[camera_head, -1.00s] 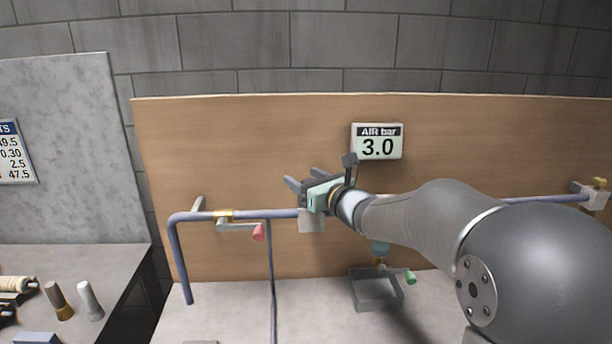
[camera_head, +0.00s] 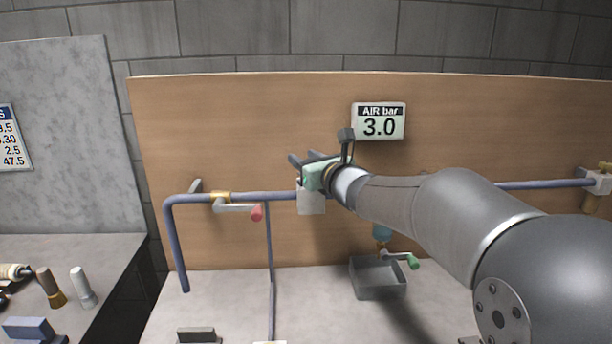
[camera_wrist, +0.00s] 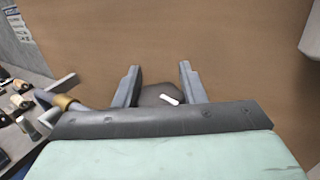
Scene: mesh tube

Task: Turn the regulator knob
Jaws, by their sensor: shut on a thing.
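The regulator knob (camera_wrist: 150,95) is dark with a white pointer mark that slants down to the right in the wrist view. My gripper (camera_wrist: 160,76) has one finger on each side of the knob and is shut on it. In the head view my gripper (camera_head: 305,159) is above the pipe and hides the knob. The white regulator body (camera_head: 311,200) shows just below the gripper. The display (camera_head: 379,121) on the wooden panel reads AIR bar 3.0.
A blue pipe (camera_head: 255,197) runs along the panel, with a red-tipped valve lever (camera_head: 256,213) at left. A grey tray (camera_head: 378,292) stands on the bench below a green-tipped lever (camera_head: 413,261). A side bench at far left holds small fittings.

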